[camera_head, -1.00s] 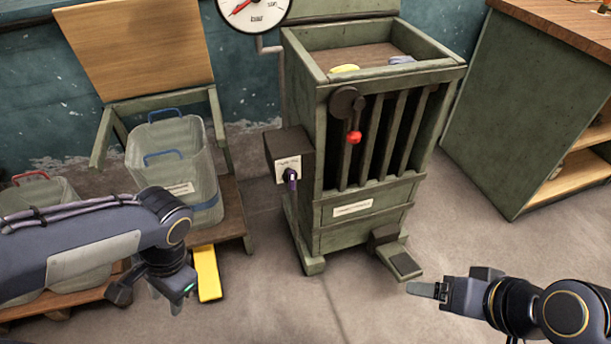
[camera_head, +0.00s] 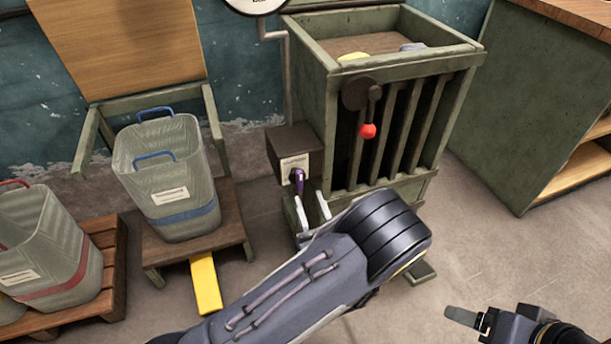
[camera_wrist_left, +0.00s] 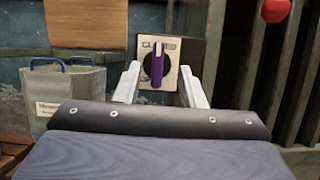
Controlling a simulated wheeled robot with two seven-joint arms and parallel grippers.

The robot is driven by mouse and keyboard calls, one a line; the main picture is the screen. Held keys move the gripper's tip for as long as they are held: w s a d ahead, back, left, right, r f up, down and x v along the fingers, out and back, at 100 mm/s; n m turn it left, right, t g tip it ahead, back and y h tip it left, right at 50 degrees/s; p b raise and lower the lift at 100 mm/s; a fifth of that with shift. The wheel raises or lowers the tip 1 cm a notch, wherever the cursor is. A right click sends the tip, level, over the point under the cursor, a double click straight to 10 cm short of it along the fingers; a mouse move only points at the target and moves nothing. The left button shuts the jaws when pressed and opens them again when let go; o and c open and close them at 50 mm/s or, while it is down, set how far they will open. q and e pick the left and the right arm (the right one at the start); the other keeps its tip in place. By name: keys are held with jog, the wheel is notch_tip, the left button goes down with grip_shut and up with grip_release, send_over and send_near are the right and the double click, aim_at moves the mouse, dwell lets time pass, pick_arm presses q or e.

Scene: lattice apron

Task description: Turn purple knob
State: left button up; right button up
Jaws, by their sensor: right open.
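The purple knob (camera_head: 298,179) is on a small dark box (camera_head: 290,146) at the left side of the green slatted cabinet. In the left wrist view the purple knob (camera_wrist_left: 157,64) stands upright on a pale plate with a dark round centre. My left gripper (camera_head: 311,208) is open just in front of and below the knob in the head view. In the left wrist view its two pale fingers (camera_wrist_left: 160,82) stand apart, one on each side of the knob's plate; nothing is between them in contact that I can see. My right gripper (camera_head: 466,318) is open and empty at the lower right.
The green cabinet (camera_head: 352,190) carries a red-ended lever (camera_head: 368,131) to the right of the knob. Grey bins (camera_head: 166,175) on wooden stands and a yellow strip (camera_head: 206,285) are at the left. A green bench (camera_head: 520,120) stands at the right. Floor is clear between cabinet and bench.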

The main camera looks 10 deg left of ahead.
aim_at(300, 180)
pick_arm(q)
jog(key=x, duration=0.7)
jog(key=shift+w+a+b, duration=0.15)
jog(key=shift+a+b, duration=0.05)
jog(key=shift+b, duration=0.15)
grip_shut()
